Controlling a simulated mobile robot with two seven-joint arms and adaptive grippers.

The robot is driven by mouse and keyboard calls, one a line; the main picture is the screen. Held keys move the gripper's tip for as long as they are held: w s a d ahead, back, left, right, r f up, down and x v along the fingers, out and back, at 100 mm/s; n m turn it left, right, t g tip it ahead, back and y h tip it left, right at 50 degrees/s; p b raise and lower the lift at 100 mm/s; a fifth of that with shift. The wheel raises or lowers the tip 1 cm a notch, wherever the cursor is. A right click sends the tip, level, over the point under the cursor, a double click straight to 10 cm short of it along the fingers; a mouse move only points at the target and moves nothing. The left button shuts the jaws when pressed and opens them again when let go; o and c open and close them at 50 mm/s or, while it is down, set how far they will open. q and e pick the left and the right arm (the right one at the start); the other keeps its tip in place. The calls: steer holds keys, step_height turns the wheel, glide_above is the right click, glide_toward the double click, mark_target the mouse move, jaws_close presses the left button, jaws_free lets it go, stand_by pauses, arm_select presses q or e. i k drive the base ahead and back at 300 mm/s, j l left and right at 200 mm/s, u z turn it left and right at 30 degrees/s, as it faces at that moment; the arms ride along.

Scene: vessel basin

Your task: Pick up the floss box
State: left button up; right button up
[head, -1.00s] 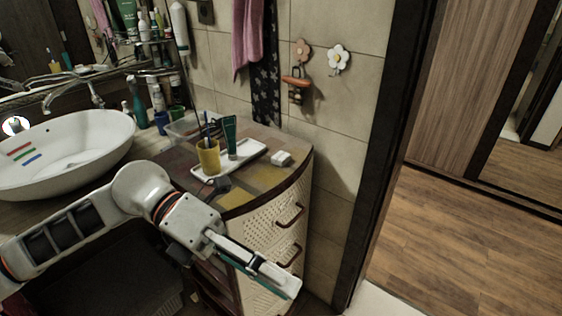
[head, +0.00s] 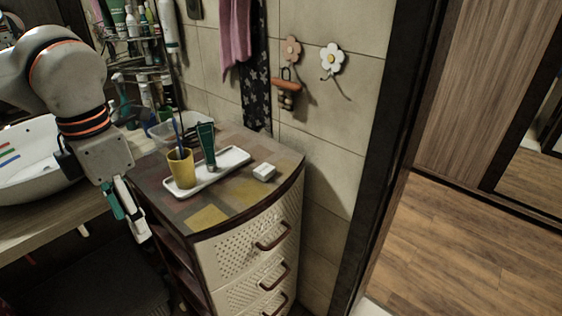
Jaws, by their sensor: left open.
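The floss box appears to be the small white box (head: 264,173) on the patchwork top of the drawer cabinet (head: 222,215), near its right edge. It lies clear of the white tray (head: 236,157). My left gripper (head: 132,214) points downward left of the cabinet, beside its front left edge. It is open, with nothing seen between its fingers, and well apart from the box. My right gripper is not in view.
The tray holds a yellow cup (head: 181,170) with toothbrushes and an upright green tube (head: 206,144). A clear container (head: 170,130) stands behind. The white basin (head: 30,165) is at left. The cabinet top around the box is bare.

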mark_target(263, 173)
steer(key=i+l, duration=0.8)
steer(key=l, duration=0.25)
